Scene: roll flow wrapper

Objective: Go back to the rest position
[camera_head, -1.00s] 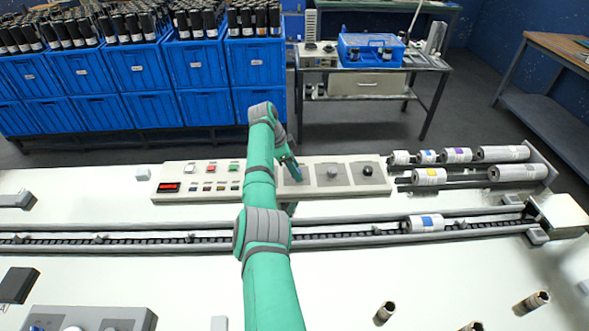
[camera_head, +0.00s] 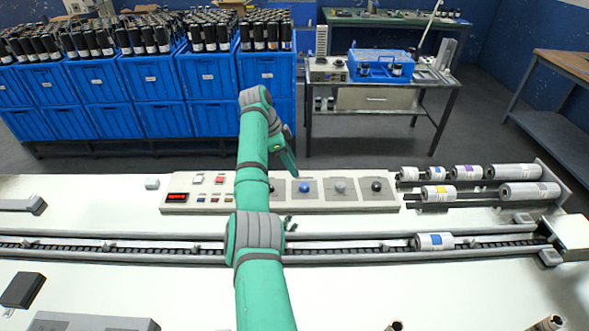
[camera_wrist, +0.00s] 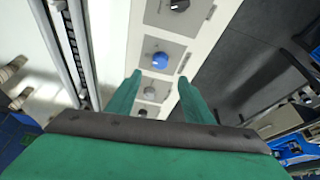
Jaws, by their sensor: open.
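My green arm rises through the middle of the head view, and my gripper (camera_head: 291,168) hangs above the back edge of the control panel (camera_head: 334,204). In the wrist view my gripper (camera_wrist: 162,78) has its two green fingers apart with nothing between them. The panel's blue knob (camera_head: 304,187) shows just right of my arm; it also appears beyond the fingertips in the wrist view (camera_wrist: 160,60). A grey knob (camera_head: 340,187) and a black knob (camera_head: 376,186) are to its right. My arm hides part of the panel.
A chain conveyor (camera_head: 350,247) crosses the white table, carrying a roll with a blue label (camera_head: 434,241). Several white rolls (camera_head: 520,171) lie on rails at the right. Blue crates (camera_head: 160,75) with black bottles and a side table (camera_head: 375,100) stand behind.

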